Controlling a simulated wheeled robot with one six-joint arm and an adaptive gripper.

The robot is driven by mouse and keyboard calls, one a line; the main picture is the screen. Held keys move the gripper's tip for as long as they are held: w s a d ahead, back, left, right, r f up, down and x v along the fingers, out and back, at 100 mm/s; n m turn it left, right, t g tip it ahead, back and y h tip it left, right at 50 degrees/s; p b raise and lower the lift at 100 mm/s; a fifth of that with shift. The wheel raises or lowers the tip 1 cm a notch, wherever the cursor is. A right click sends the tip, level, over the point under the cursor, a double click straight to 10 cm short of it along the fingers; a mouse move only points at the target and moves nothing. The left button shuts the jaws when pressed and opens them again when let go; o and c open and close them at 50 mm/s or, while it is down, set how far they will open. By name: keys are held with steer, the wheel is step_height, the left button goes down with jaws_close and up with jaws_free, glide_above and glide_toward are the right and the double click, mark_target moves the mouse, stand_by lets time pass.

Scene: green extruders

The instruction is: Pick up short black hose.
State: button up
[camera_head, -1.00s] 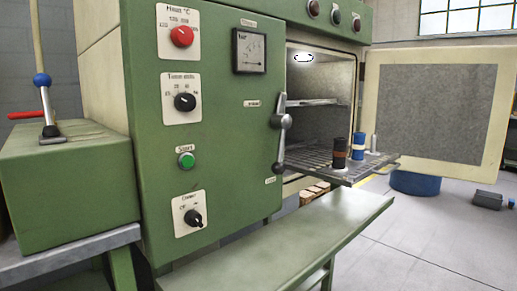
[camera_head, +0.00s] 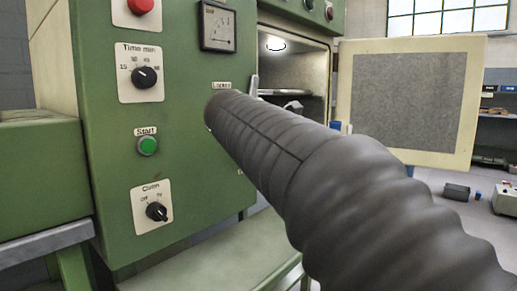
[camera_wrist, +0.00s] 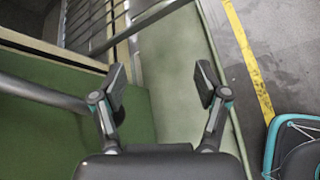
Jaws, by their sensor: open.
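The short black hose does not show clearly in either current view. In the head view my dark ribbed arm covers most of the oven's pull-out rack, where dark and blue upright pieces stood earlier. A small bit of blue (camera_head: 336,126) shows just above the arm. In the wrist view my gripper (camera_wrist: 163,82) is open, with nothing between its two fingers. It is over a green bench surface (camera_wrist: 175,60), and wire rack bars (camera_wrist: 92,22) show at the upper left.
The green oven cabinet (camera_head: 190,100) stands at left, with its door (camera_head: 470,100) swung open to the right. A grey bar (camera_wrist: 40,92) crosses the wrist view's left side. Floor with a yellow line (camera_wrist: 248,55) lies right. A dark box (camera_head: 456,191) sits on the floor.

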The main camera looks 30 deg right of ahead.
steer(key=w+d+r+n+h+b, duration=0.1)
steer(key=w+d+r+n+h, duration=0.2)
steer(key=w+d+r+n, duration=0.3)
steer(key=shift+m+g+h, duration=0.4)
steer(key=shift+m+g, duration=0.1)
steer(key=shift+m, duration=0.2)
steer(key=x, duration=0.4)
steer(key=b+x, duration=0.1)
steer(key=x, duration=0.2)
steer(key=shift+s+d+r, duration=0.25)
steer(key=shift+s+r, duration=0.05)
steer(key=shift+s, duration=0.15)
steer(key=shift+r+b+x, duration=0.2)
steer(key=shift+b+x, duration=0.3)
steer(key=shift+x, duration=2.3)
steer(key=shift+s, duration=0.15)
steer(key=c, duration=1.3)
step_height(320, 180, up, 10)
steer(key=p, duration=0.5)
steer(key=shift+d, duration=0.1)
